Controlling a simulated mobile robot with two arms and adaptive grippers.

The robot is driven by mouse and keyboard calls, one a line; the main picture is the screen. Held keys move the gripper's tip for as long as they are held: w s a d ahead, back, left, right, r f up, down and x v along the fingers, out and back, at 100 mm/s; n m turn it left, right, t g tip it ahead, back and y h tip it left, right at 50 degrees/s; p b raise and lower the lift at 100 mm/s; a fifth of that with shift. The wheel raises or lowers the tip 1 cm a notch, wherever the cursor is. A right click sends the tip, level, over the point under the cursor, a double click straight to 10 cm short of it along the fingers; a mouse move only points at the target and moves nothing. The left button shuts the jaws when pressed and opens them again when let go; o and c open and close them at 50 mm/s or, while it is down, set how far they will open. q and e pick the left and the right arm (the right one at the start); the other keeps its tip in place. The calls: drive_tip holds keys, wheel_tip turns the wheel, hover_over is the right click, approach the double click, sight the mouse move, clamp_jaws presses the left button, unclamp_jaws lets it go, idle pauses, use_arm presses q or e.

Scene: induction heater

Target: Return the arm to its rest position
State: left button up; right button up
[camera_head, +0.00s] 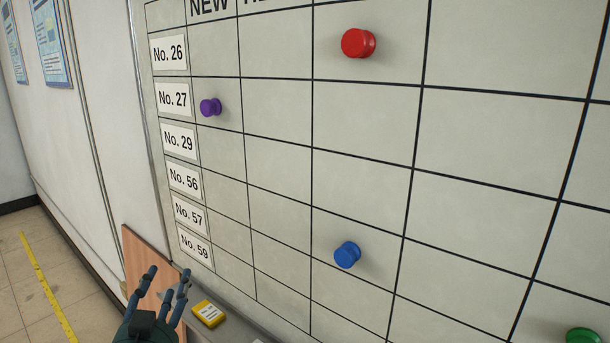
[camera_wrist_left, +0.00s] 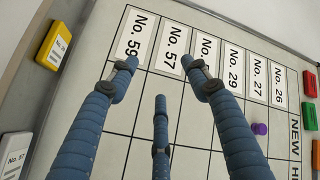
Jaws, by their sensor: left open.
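My left gripper (camera_head: 163,290) is at the lower left of the head view, in front of the lower left corner of the whiteboard (camera_head: 370,130). Its blue fingers are spread and hold nothing. In the left wrist view my left gripper (camera_wrist_left: 160,75) points at the board near the labels No. 59 and No. 57. I cannot tell how far the fingertips are from the board. My right gripper is in neither view.
A purple magnet (camera_head: 210,107) sits in the No. 27 row. A red magnet (camera_head: 358,43), a blue magnet (camera_head: 347,254) and a green magnet (camera_head: 583,336) are also on the board. A yellow block (camera_head: 208,313) lies on the ledge below. Floor at left is clear.

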use_arm(q)
drive_tip(key=s+d+f+n+g, duration=0.15)
drive_tip(key=s+f+g, duration=0.25)
drive_tip(key=s+f, duration=0.5)
drive_tip(key=s+f+n+g, duration=0.2)
drive_tip(key=s+f+g, duration=0.3)
drive_tip(key=f, duration=0.7)
drive_tip(key=s+d+f+n+g+h, duration=0.1)
drive_tip(key=s+d+f+g, duration=0.3)
drive_tip(key=s, duration=0.5)
drive_tip(key=s+d+f+g+h, duration=0.2)
drive_tip(key=s+f, duration=0.3)
drive_tip(key=s, duration=0.5)
wheel_tip(320, 180, down, 27)
drive_tip(key=s, duration=0.1)
drive_tip(key=s+a+f+g, duration=0.1)
drive_tip(key=s+f, duration=0.7)
drive_tip(key=s+a+f+g, duration=0.1)
drive_tip(key=s+a+f, duration=0.1)
drive_tip(key=s+f, duration=0.5)
drive_tip(key=shift+s+a+f, duration=0.3)
drive_tip(key=shift+s+f, duration=0.05)
drive_tip(key=shift+s, duration=0.65)
